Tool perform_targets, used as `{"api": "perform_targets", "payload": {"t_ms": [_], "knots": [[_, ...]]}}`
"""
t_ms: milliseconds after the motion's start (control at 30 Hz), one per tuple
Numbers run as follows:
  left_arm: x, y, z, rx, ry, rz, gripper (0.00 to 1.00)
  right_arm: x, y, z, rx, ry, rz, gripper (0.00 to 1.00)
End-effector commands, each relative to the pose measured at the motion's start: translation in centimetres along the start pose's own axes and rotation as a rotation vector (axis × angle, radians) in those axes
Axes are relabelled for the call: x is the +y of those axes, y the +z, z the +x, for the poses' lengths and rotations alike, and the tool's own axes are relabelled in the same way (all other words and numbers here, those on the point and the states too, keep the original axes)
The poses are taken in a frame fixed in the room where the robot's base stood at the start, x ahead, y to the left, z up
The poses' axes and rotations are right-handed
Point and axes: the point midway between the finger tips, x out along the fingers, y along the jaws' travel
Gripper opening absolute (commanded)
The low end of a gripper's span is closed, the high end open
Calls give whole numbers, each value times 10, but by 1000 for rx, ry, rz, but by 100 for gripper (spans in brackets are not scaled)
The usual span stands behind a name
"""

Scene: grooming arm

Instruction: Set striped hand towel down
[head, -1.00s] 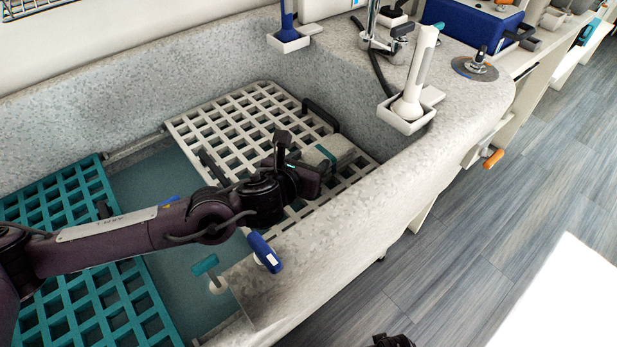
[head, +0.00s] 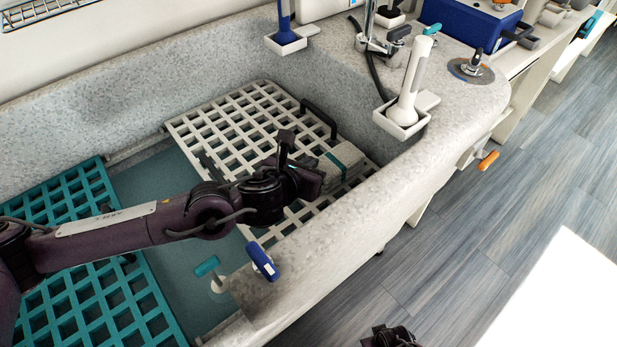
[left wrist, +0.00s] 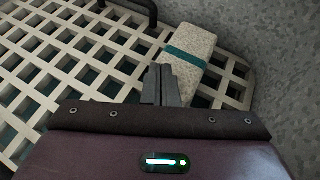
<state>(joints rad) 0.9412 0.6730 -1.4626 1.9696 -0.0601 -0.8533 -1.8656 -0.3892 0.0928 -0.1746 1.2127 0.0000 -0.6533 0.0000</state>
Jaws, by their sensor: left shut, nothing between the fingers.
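The striped hand towel (head: 346,158) is a folded, pale speckled block with a teal band. It lies on the white grate in the tub, close to the tub's right wall. In the left wrist view the towel (left wrist: 194,52) is just beyond my left gripper (left wrist: 161,82), whose fingers are together and empty. In the head view my left gripper (head: 318,180) is beside the towel's near left end and hides part of it. I cannot tell whether the fingertips touch the towel. Part of my right arm shows at the bottom edge, but its fingers cannot be made out.
The white grate (head: 232,122) has a black handle (head: 318,118) near the towel. A teal grate (head: 112,290) covers the tub's left part. A blue-handled item (head: 262,261) and a teal-handled item (head: 207,267) stand near the front wall. A white brush holder (head: 402,122) sits on the rim.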

Motion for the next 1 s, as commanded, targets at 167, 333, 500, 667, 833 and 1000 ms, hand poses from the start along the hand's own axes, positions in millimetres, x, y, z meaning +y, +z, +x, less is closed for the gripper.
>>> {"api": "perform_targets", "payload": {"t_ms": [167,333,500,667,833,1000], "knots": [[1,2,0,-3,2,-1,3,0,0,0,0,0,0,0],[1,3,0,-5,2,-1,25,0,0,0,0,0,0,0],[1,3,0,-6,3,-2,25,0,0,0,0,0,0,0],[2,3,-3,-5,3,-1,25,0,0,0,0,0,0,0],[2,2,-26,-6,4,-2,25,0,0,2,0,0,0,0],[1,2,-55,-6,2,-1,25,0,1,4,0,0,0,0]]}}
